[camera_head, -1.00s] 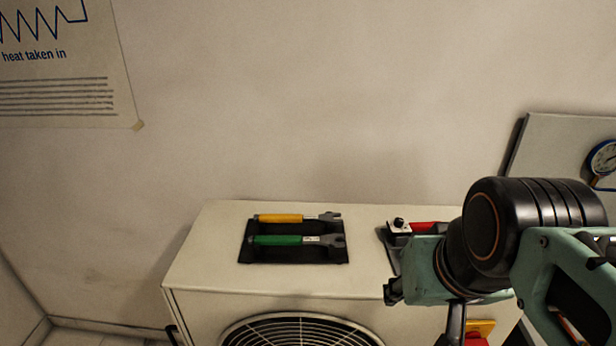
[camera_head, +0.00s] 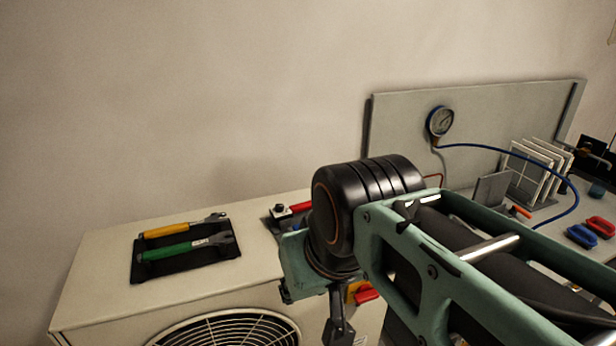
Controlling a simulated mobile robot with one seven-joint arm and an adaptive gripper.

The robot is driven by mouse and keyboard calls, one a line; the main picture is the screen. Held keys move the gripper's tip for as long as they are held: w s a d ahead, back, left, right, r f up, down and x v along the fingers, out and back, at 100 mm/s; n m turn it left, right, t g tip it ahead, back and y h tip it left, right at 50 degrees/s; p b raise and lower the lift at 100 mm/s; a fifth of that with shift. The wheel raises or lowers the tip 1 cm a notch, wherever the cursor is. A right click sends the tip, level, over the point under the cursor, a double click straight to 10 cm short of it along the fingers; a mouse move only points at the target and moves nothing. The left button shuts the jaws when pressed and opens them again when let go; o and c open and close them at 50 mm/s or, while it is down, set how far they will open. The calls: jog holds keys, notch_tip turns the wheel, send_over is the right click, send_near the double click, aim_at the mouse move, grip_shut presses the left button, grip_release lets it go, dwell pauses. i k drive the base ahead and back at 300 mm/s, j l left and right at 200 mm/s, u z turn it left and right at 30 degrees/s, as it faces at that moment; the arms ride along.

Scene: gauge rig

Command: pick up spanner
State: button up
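Two spanners lie side by side on a black mat (camera_head: 187,276) on top of the white fan unit. The rear spanner (camera_head: 172,230) has a yellow handle and the front spanner (camera_head: 168,252) has a green handle. Their grey heads point right. My arm stands to the right of them. Part of my gripper (camera_head: 338,330) shows below the wrist, in front of the unit, apart from both spanners. Its fingertips are not clearly visible, so its opening cannot be judged.
A red-handled tool (camera_head: 300,208) lies on the unit, partly hidden behind my arm. A grey panel (camera_head: 500,115) with a blue-rimmed gauge (camera_head: 440,121) and blue hose stands at the right. A white rack (camera_head: 535,170) and blue and red parts (camera_head: 582,236) sit there. The unit's left top is clear.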

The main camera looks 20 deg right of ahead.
aim_at(218, 240)
jog(key=k+z, duration=0.25)
jog(key=k+l+z, duration=0.1)
jog(key=z, duration=0.2)
jog(key=j+z, duration=0.1)
jog(key=z, duration=0.4)
jog(key=j+z, duration=0.1)
jog(key=z, duration=0.4)
jog(key=i+j, duration=0.4)
jog(key=k, duration=0.3)
jog(key=l+u, duration=0.2)
jog(key=l, duration=0.15)
jog(key=i+l+u, duration=0.15)
jog(key=l, duration=0.15)
jog(key=i+l+u, duration=0.15)
jog(key=l, duration=0.2)
jog(key=i+l+u, duration=0.1)
jog(key=l, duration=0.25)
jog(key=i+l+u, duration=0.15)
jog(key=l, duration=0.25)
jog(key=i+l+u, duration=0.15)
jog(key=l, duration=0.25)
jog(key=l+u, duration=0.15)
jog(key=l, duration=0.2)
jog(key=i, duration=0.05)
